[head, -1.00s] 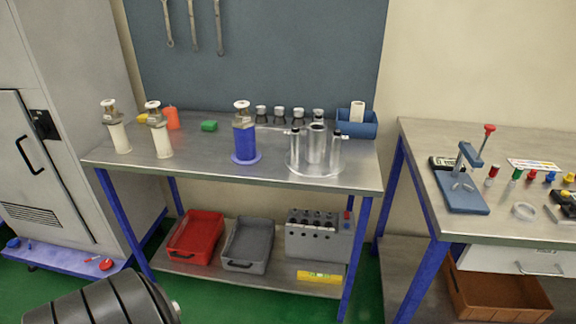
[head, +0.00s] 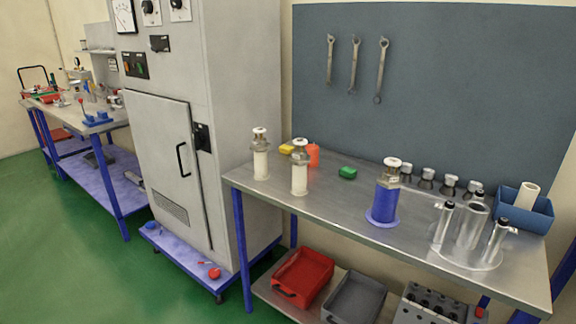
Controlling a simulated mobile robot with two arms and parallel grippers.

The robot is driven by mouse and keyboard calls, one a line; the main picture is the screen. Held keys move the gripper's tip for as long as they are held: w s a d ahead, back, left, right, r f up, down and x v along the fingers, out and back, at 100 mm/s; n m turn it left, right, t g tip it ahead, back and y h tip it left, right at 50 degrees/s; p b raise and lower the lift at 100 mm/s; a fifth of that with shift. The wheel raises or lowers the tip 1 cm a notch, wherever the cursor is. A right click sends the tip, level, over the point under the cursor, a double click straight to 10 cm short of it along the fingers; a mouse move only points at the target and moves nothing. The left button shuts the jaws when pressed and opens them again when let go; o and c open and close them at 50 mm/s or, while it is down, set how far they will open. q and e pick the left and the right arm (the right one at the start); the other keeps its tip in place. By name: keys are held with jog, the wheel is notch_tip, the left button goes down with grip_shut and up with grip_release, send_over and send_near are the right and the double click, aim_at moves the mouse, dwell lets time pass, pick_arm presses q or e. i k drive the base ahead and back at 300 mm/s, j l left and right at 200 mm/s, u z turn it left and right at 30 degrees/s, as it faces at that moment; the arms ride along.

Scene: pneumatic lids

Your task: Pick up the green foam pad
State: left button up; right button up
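The green foam pad (head: 347,172) lies on the steel workbench top (head: 330,205), towards the back, in the head view. It is a small bright green block. An orange cylinder (head: 313,155) stands to its left and a blue cylinder with a metal cap (head: 386,196) stands to its right on a round blue base. Nothing covers the pad. Neither of my grippers shows in the head view.
Two white cylinders with metal caps (head: 260,160) (head: 299,175) stand left of the pad. Clear cylinders (head: 472,228) and a blue bin (head: 524,211) are at the right. A grey cabinet (head: 165,130) stands beside the bench. Green floor (head: 110,275) is open at the lower left.

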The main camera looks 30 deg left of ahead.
aim_at(346, 172)
jog(key=i+j+u, duration=0.1)
jog(key=i+u, duration=0.35)
jog(key=i, duration=0.2)
jog(key=i+l+u, duration=0.15)
jog(key=i+u, duration=0.3)
jog(key=i, duration=0.15)
jog(key=i+l, duration=0.2)
jog(key=i, duration=0.35)
